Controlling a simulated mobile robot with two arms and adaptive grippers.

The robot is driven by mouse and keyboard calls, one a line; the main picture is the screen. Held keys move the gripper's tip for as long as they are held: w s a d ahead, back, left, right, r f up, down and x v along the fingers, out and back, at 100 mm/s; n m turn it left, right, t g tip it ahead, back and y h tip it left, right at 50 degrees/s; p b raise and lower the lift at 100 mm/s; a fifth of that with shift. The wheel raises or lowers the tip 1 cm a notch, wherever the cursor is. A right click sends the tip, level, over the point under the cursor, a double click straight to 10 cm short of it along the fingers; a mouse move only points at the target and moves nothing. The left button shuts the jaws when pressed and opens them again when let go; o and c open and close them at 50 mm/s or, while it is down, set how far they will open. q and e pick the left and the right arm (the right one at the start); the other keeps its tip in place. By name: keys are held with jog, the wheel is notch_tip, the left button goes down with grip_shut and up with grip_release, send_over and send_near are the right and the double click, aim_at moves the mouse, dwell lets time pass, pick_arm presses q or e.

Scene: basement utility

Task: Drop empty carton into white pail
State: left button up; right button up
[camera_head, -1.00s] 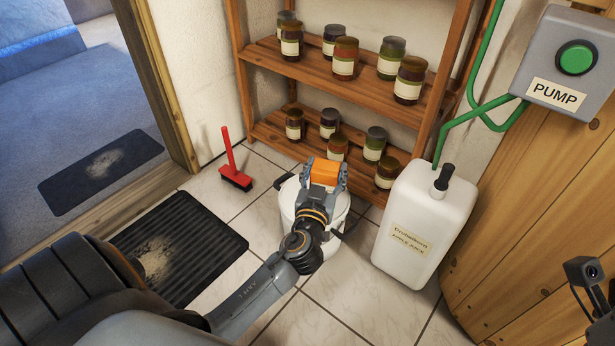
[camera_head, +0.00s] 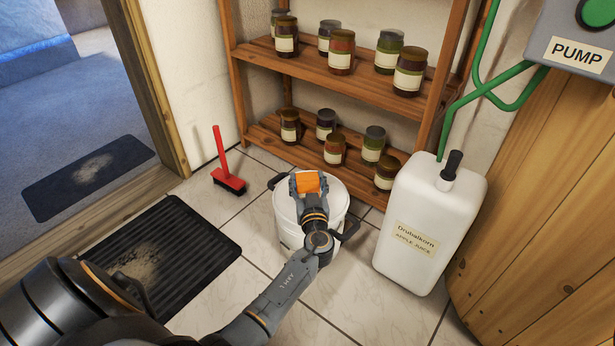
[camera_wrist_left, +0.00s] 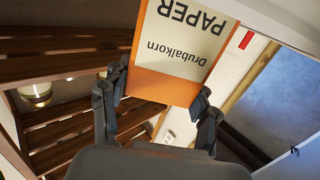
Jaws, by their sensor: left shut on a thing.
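The orange carton (camera_head: 308,183) is held between the fingers of my left gripper (camera_head: 307,184), over the white pail (camera_head: 283,215). In the left wrist view the carton (camera_wrist_left: 182,45) shows a cream label reading PAPER and Drubalkorn, upside down, with the gripper fingers (camera_wrist_left: 160,104) on both its sides. The pail stands on the tiled floor in front of the shelf, with dark handle parts at its sides. My gripper and arm hide part of its opening, so I cannot tell whether the carton is below the rim. My right gripper is not in view.
A wooden shelf (camera_head: 300,62) with several jars stands behind the pail. A white jug (camera_head: 425,225) with a green hose stands to its right. A red brush (camera_head: 228,180) and a black mat (camera_head: 190,245) are on the left.

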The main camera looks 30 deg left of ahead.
pick_arm(q)
jog(key=shift+f, duration=0.5)
jog(key=o, duration=1.2)
jog(key=v, duration=1.2)
